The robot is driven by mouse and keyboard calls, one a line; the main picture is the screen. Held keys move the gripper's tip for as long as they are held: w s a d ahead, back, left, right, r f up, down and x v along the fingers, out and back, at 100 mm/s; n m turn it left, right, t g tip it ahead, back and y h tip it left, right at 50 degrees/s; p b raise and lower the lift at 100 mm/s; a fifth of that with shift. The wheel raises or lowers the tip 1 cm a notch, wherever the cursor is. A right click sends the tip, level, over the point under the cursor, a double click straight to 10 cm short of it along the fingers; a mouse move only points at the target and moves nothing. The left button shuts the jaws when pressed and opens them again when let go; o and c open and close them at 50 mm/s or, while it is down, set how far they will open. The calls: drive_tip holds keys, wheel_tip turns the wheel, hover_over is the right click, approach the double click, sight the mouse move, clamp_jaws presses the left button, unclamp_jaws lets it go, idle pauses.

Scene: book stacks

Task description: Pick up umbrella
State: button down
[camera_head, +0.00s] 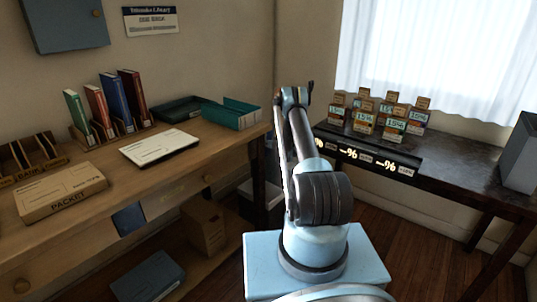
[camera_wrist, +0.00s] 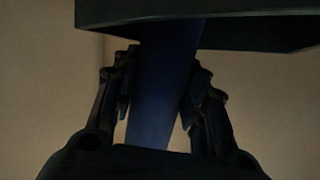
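I cannot make out a clear umbrella in the head view. In the wrist view, a dark blue, smooth, long thing (camera_wrist: 165,85) runs from the top edge down between the fingers of my gripper (camera_wrist: 157,112). It may be part of the umbrella, but the picture is too dark to tell. One finger is on each side of it, spread apart and very close to its edges. Whether they press on it cannot be told.
A dark flat-bottomed thing (camera_wrist: 105,14) spans the top of the wrist view. In the head view, a wooden desk (camera_head: 205,160) holds books, a packet (camera_head: 62,191) and a teal tray (camera_head: 232,115). A dark bin (camera_head: 258,203) stands beneath. A dark table (camera_head: 455,165) with several small boxes is right.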

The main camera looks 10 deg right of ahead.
drive_tip(key=shift+r, duration=0.1)
wheel_tip(320, 180, up, 28)
idle(0.7)
idle(0.8)
